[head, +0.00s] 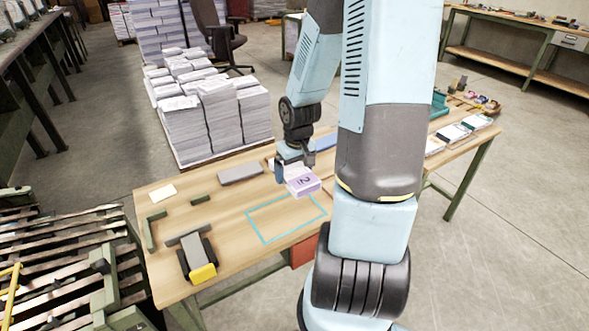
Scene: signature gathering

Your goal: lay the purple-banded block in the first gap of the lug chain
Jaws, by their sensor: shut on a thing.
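A white block with a purple band and a "2" on it (303,183) is in the head view, over the wooden table. My gripper (292,170) is shut on it at its upper left end. The block is close above the table, near the back right of a teal outlined rectangle. I cannot tell whether it touches the table. The lug chain appears to be the slatted green-framed conveyor (68,262) at the lower left, with dark and pale bars across it. Its gaps are hard to tell apart here.
The table (225,218) carries a grey bar (240,174), a yellow-ended dark device (198,258), a small pale card (163,192) and green brackets. Paper stacks (215,105) stand behind it. More blocks (455,132) lie at the right, partly behind my arm.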

